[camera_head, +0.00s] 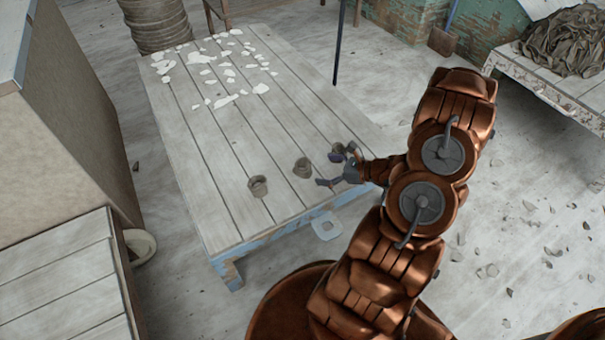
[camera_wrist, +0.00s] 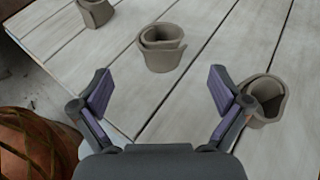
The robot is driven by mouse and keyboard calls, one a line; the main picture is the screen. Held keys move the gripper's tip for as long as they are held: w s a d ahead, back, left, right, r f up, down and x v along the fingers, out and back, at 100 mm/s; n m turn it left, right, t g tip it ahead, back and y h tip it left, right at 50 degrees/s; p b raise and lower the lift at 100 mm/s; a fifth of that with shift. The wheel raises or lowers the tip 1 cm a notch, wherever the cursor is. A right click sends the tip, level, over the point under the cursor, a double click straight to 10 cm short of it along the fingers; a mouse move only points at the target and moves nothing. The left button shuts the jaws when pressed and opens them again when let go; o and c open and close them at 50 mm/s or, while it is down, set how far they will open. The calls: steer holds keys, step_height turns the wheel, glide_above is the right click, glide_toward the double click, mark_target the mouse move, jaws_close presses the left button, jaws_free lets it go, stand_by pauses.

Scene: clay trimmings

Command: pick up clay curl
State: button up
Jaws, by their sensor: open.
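Three grey-brown clay curls stand on the plank table (camera_head: 225,150) near its front edge. In the head view they are the left curl (camera_head: 258,186), the middle curl (camera_head: 302,168) and the right curl (camera_head: 337,150), which is partly hidden by my gripper (camera_head: 337,168). In the wrist view my gripper (camera_wrist: 162,92) is open and empty, its purple pads apart. One curl (camera_wrist: 161,48) lies beyond the gap between the fingers. Another curl (camera_wrist: 264,99) is beside the right finger, and a third (camera_wrist: 95,12) is at the top left, cut by the frame edge.
White flakes (camera_head: 228,70) are scattered over the far end of the table. A cabinet (camera_head: 75,110) stands left of the table. A low bench with a dark heap (camera_head: 570,42) is at the upper right. Shards lie on the floor at right. The table's middle is clear.

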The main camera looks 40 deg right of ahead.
mark_target(310, 170)
steer(key=shift+w+f, duration=0.15)
steer(key=shift+f, duration=0.15)
steer(key=shift+b+x, duration=0.3)
steer(key=shift+x, duration=0.8)
steer(key=shift+f+b+x, duration=0.15)
steer(key=shift+b+x, duration=0.2)
steer(key=shift+x, duration=0.4)
steer(key=shift+f+b+x, duration=0.15)
steer(key=shift+b+x, duration=0.2)
steer(key=shift+x, duration=1.35)
steer(key=shift+r, duration=0.1)
steer(key=shift+c, duration=0.2)
steer(key=c, duration=1.3)
steer(key=shift+o, duration=0.2)
